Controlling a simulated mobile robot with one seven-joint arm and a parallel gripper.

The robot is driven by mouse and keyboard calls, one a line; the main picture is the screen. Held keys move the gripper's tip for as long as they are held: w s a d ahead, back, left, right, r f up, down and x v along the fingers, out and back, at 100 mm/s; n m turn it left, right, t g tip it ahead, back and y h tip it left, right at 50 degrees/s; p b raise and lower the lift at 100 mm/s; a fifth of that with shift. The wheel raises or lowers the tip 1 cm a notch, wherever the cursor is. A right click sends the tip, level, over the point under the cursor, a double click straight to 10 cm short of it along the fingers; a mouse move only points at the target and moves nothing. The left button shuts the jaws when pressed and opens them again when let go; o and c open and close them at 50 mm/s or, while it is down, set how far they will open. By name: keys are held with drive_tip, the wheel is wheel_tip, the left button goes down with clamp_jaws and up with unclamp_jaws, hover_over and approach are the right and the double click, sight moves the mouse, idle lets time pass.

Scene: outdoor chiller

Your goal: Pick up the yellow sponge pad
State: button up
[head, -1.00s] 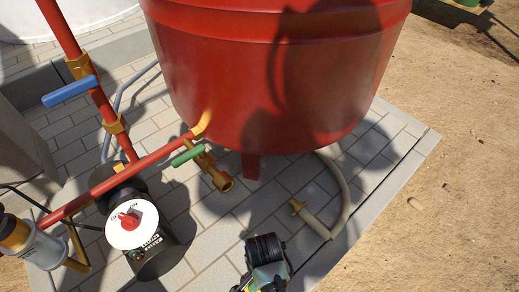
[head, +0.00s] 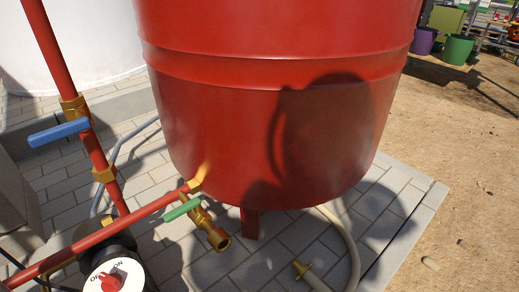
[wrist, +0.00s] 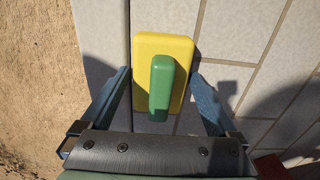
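The yellow sponge pad (wrist: 182,48) shows in the wrist view, a rounded yellow block with a green handle (wrist: 161,88) on top. It is over the pale paving, near the border with the sandy ground. My gripper (wrist: 160,73) is open, with one blue finger on each side of the pad. The fingertips look close to the pad's sides; I cannot tell whether they touch. In the head view neither the pad nor my gripper shows.
A large red tank (head: 270,110) stands on the paving, with red pipes, a green-handled valve (head: 183,210) and a blue-handled valve (head: 58,133). A pale hose (head: 345,240) lies by its base. Sandy ground (head: 460,190) to the right is mostly open.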

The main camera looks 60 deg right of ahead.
drive_tip(key=c, duration=1.1)
drive_tip(key=shift+r, duration=0.1)
wheel_tip(320, 180, up, 10)
drive_tip(key=p, duration=0.7)
drive_tip(key=shift+p, duration=0.3)
